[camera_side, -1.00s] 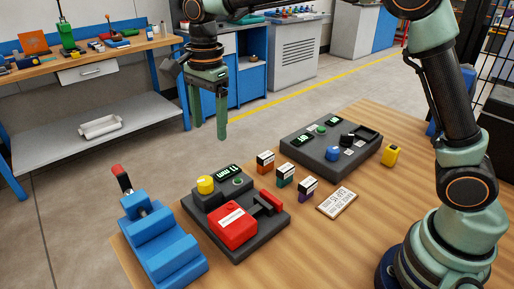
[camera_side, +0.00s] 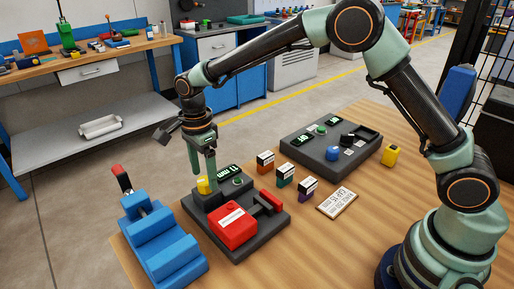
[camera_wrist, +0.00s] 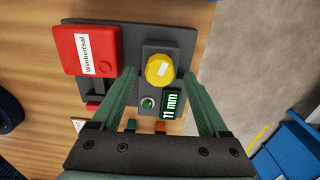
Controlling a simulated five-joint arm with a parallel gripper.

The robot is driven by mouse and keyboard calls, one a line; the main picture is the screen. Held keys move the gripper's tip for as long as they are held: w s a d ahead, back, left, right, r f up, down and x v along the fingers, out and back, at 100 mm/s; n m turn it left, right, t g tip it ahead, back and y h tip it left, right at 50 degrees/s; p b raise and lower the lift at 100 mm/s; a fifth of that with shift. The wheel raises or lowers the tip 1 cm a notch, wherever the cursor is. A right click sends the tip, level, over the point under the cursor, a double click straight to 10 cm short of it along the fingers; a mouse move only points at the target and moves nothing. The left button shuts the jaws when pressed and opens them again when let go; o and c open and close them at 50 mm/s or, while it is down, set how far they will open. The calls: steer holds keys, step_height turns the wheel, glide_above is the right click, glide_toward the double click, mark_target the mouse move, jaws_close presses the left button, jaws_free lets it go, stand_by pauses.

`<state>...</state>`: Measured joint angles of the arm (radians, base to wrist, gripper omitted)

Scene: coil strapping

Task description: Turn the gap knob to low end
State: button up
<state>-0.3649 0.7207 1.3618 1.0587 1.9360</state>
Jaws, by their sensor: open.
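The yellow knob (camera_side: 203,187) stands on a dark grey unit (camera_side: 262,238) beside a small display (camera_side: 228,171). In the wrist view the yellow knob (camera_wrist: 160,70) carries a white mark, and the display (camera_wrist: 171,104) reads 11 mm. A green button (camera_wrist: 148,103) is next to the display. My gripper (camera_side: 203,178) points down just over the yellow knob. In the wrist view its open fingers (camera_wrist: 159,75) lie to either side of the knob, and nothing is gripped. I cannot tell whether the fingertips reach down to the knob's height.
A red block (camera_side: 232,226) sits on the same unit. A blue vise-like block (camera_side: 163,250) stands to the left. Several small boxes (camera_side: 286,174), a label card (camera_side: 337,201) and a second unit (camera_side: 318,158) with a blue knob (camera_side: 333,153) are to the right.

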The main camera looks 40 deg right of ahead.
steer(key=shift+f, duration=0.7)
jaws_close()
